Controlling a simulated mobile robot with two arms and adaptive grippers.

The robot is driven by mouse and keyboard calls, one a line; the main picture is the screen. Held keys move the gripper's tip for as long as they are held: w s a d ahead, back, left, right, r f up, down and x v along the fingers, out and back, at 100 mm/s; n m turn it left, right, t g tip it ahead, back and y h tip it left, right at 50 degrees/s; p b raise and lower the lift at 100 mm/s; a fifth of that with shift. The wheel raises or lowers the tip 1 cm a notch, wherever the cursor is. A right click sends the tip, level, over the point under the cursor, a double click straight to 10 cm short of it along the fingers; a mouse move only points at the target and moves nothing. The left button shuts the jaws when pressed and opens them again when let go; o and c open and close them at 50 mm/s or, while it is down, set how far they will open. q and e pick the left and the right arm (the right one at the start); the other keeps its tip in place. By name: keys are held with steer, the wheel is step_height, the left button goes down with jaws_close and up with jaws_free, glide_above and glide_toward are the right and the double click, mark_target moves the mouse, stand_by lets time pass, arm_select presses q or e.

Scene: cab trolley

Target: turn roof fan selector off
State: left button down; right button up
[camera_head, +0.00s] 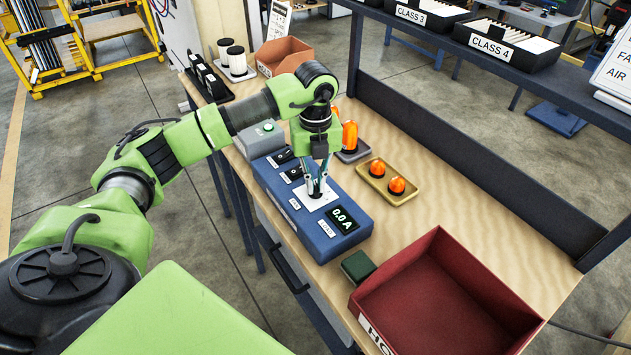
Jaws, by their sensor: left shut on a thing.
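A blue control box (349,243) stands on the wooden bench top. It carries a white plate (327,203), two black switches with small labels toward its far end, and a display (342,219) reading 0.0 A at its near end. My left gripper (315,193) points straight down onto the white plate and is shut on a small dark selector knob there. The fingers hide most of the knob, so its pointing direction cannot be read. I cannot read the label that would name it as the roof fan selector. My right gripper is out of view.
A red bin (440,285) and a small dark green block (358,265) are at the near end. A tan tray (392,193) holds orange lamps to the right. A grey-green box (262,138) and orange-brown bin (282,53) lie beyond. A raised shelf runs along the right.

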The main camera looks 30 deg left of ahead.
mark_target(315, 186)
arm_select(q)
steer(key=shift+w+r, duration=0.1)
steer(key=shift+r, duration=0.05)
steer(key=c, duration=2.2)
jaws_free()
steer(key=shift+o, duration=0.2)
step_height(315, 186, up, 12)
